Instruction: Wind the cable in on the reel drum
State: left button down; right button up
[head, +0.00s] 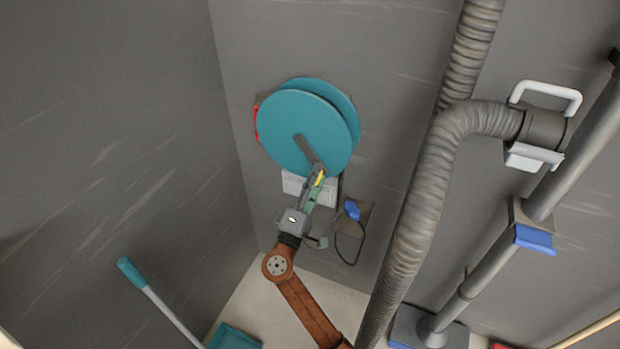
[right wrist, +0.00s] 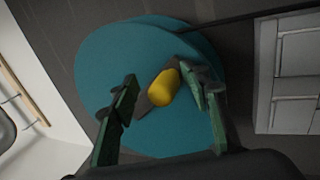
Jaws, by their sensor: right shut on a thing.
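The teal reel drum (head: 300,125) is mounted on the grey wall; it fills much of the right wrist view (right wrist: 105,60). A grey crank arm (head: 304,146) on its face carries a yellow handle (head: 320,179), also seen in the right wrist view (right wrist: 163,88). My right gripper (head: 317,184) is shut on the yellow handle, its green fingers on either side of it (right wrist: 160,84). The black cable (head: 341,257) hangs from the drum in a loop beside a blue plug (head: 352,210). My left gripper is not in view.
A ribbed grey hose (head: 421,200) runs down the wall right of the reel. A grey pipe with a blue clip (head: 534,239) stands farther right. A white panel (head: 295,185) sits under the drum. A teal-handled pole (head: 132,272) leans at lower left.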

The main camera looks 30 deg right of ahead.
jog(key=shift+r, duration=0.3)
